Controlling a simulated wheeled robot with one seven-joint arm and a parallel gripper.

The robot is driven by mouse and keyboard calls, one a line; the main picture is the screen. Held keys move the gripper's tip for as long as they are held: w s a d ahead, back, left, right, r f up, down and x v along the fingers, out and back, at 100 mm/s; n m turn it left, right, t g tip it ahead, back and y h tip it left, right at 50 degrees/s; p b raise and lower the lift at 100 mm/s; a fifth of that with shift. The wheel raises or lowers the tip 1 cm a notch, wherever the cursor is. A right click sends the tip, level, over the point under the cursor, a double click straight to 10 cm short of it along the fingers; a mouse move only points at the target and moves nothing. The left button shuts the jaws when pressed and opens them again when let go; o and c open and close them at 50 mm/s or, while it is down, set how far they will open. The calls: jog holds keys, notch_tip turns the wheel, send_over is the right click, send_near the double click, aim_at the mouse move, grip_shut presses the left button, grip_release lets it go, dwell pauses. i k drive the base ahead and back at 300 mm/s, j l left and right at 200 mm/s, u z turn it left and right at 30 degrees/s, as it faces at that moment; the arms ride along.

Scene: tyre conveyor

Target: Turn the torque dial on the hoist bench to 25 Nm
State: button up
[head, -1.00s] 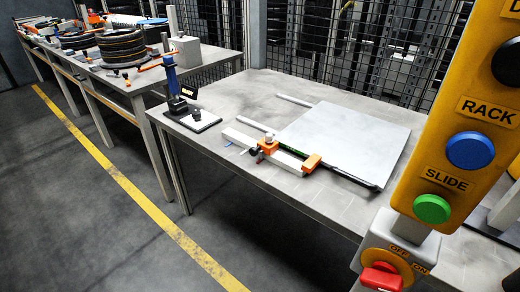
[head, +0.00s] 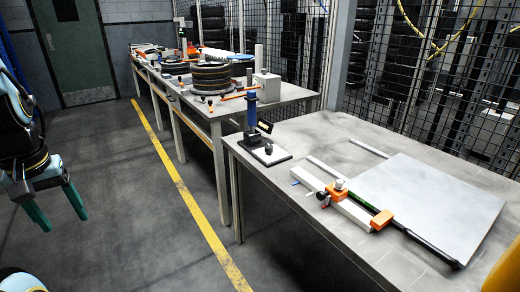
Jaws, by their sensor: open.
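My gripper (head: 64,224) hangs at the left edge of the head view, its two teal fingers apart and pointing down over bare floor. It is empty and well away from the benches. On the near corner of the front bench (head: 345,140), a pale base plate (head: 281,157) carries a small black knob (head: 268,149), a blue-handled upright tool (head: 252,111) and a small dark display (head: 265,126). The knob may be the torque dial; its scale and the display's reading are too small to read.
A white panel (head: 435,205) and a rail with orange clamps (head: 381,219) lie on the front bench. A second bench behind holds stacked tyres (head: 211,77). A yellow floor line (head: 184,190) runs alongside. Floor between my gripper and the benches is clear. Mesh fencing stands behind.

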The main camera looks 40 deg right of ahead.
aim_at(268, 148)
jog(key=i+l+z, duration=0.5)
jog(key=i, duration=0.35)
jog(key=l, duration=0.1)
